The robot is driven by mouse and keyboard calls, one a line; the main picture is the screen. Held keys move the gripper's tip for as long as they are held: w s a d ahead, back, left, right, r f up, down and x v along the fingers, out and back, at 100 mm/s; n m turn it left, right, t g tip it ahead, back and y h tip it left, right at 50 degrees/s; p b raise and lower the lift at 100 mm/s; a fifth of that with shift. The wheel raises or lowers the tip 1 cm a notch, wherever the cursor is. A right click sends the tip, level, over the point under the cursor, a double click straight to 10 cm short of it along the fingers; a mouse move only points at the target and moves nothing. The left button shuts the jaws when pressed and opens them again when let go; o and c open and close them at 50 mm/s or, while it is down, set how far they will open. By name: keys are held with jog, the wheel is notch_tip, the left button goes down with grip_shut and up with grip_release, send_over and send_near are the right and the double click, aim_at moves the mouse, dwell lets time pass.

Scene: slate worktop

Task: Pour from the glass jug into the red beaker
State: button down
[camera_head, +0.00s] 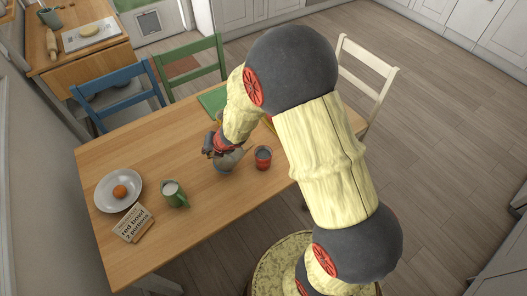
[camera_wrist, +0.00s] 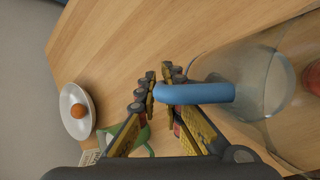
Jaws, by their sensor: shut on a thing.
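The glass jug (camera_head: 229,159) is over the middle of the table, largely hidden by my arm and gripper in the head view. In the wrist view its clear body (camera_wrist: 262,72) and blue handle (camera_wrist: 197,93) show large. My gripper (camera_head: 211,150) is shut on the handle; its fingers (camera_wrist: 160,80) lie on both sides of it. The red beaker (camera_head: 263,158) stands upright on the table just right of the jug. In the wrist view the beaker (camera_wrist: 313,78) is partly cut off at the right edge. I cannot tell the jug's tilt or whether it touches the table.
A green jug with white contents (camera_head: 175,195) stands left of my gripper. Further left are a white plate (camera_head: 105,200) with an orange fruit (camera_head: 120,191) and a printed card (camera_head: 131,222). A green item (camera_head: 213,101) lies at the far side. The table's near part is clear.

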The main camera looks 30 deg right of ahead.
aim_at(206, 155)
jog(key=shift+w+a+f+n+g+h+p, duration=0.15)
jog(key=shift+a+f+g+h+p, duration=0.15)
jog(key=shift+f+h+p, duration=0.15)
jog(key=shift+w+a+f+n+g+h+p, duration=0.15)
jog(key=shift+a+f+g+h+p, duration=0.2)
jog(key=shift+h, duration=0.2)
jog(key=shift+f+g+h+p, duration=0.25)
jog(key=shift+f+h+p, duration=0.35)
jog(key=shift+f, duration=0.1)
jog(key=shift+w+d+f+n+g+h+p, duration=0.1)
jog(key=shift+f+n+g+h+p, duration=0.1)
jog(key=shift+f+h+p, duration=0.3)
jog(key=shift+d+f+n+g+h+p, duration=0.1)
jog(key=shift+f+g+h+p, duration=0.15)
jog(key=shift+f, duration=0.45)
